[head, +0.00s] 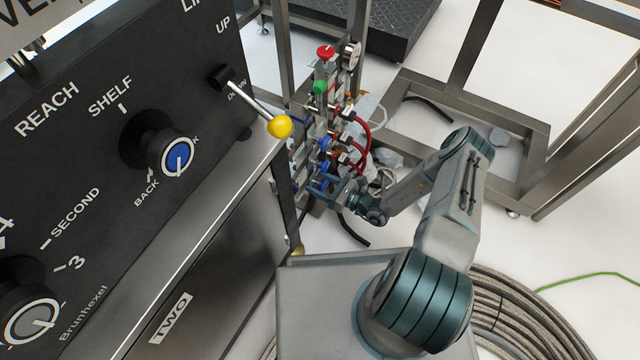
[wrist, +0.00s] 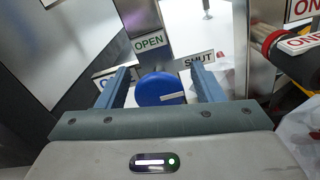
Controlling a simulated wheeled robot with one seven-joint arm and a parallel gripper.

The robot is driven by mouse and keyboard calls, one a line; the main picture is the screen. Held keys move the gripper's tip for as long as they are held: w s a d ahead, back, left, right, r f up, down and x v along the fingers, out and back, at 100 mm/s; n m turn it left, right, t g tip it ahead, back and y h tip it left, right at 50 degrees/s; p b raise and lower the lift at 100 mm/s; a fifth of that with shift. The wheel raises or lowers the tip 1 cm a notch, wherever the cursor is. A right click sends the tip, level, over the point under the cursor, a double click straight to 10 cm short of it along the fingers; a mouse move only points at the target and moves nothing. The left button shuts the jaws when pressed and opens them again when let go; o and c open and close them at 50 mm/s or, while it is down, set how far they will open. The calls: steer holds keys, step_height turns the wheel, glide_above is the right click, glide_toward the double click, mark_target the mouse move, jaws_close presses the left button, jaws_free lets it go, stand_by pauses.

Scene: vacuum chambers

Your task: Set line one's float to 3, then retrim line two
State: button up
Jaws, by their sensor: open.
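My gripper (wrist: 160,88) is open in the wrist view, with one finger on each side of a round blue knob (wrist: 158,92). A white strip marks the knob. I cannot tell whether the fingers touch it. An OPEN label (wrist: 149,41) is above the knob and a SHUT label (wrist: 198,60) is to its upper right. In the head view my gripper (head: 328,186) is at the lower part of a valve manifold with a red knob (head: 325,52), a green knob (head: 320,87), a round gauge (head: 351,55) and red hoses (head: 363,133). No float scale is readable.
A black control panel (head: 60,190) fills the left, with a yellow-tipped lever (head: 279,127) and a blue-centred SHELF/BACK knob (head: 177,157). A cabinet plate reads TWO (head: 171,318). Metal frames (head: 575,145) stand at right. Coiled hose (head: 530,315) lies on the floor.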

steer(key=c, duration=1)
steer(key=shift+r+n+p, duration=0.15)
steer(key=shift+n+p, duration=0.6)
steer(key=shift+n, duration=0.05)
steer(key=shift+n+p, duration=0.35)
steer(key=shift+n, duration=0.65)
steer(key=o, duration=1)
steer(key=p+v, duration=0.3)
steer(key=v, duration=1)
steer(key=shift+d, duration=0.4)
steer(key=shift+s+p, duration=0.15)
steer(key=shift+p, duration=0.15)
